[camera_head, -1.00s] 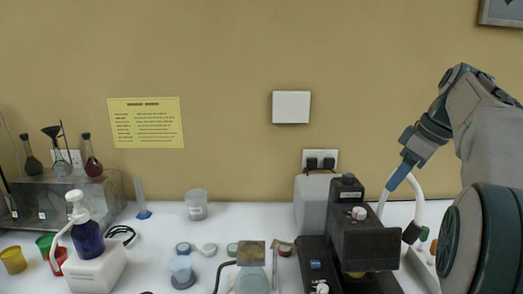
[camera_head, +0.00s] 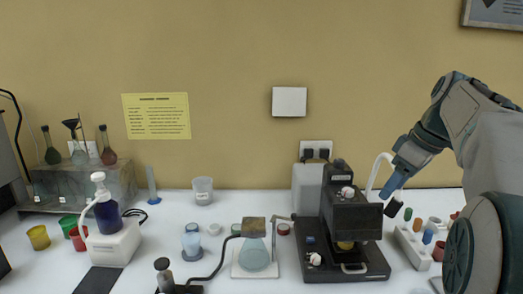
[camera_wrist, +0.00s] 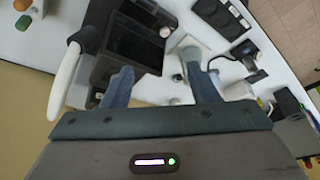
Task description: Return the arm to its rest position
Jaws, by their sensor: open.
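My arm comes in from the right side of the head view, bent at the elbow, with its forearm angled down and left. My gripper (camera_head: 388,194) points down in front of the bench's right part, beside the black instrument (camera_head: 352,217). In the wrist view my gripper (camera_wrist: 162,82) is open, its two blue-grey fingers well apart with nothing held between them. The black instrument (camera_wrist: 137,42) shows beyond the fingers there, with a white curved hose (camera_wrist: 64,82) to its left.
The white bench (camera_head: 215,268) carries a blue bottle (camera_head: 107,216), a flask of pale liquid (camera_head: 254,255), a clear beaker (camera_head: 203,191) and coloured cups at left. A rack (camera_head: 409,246) with coloured pieces stands at right. The wall is behind; air above the bench is open.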

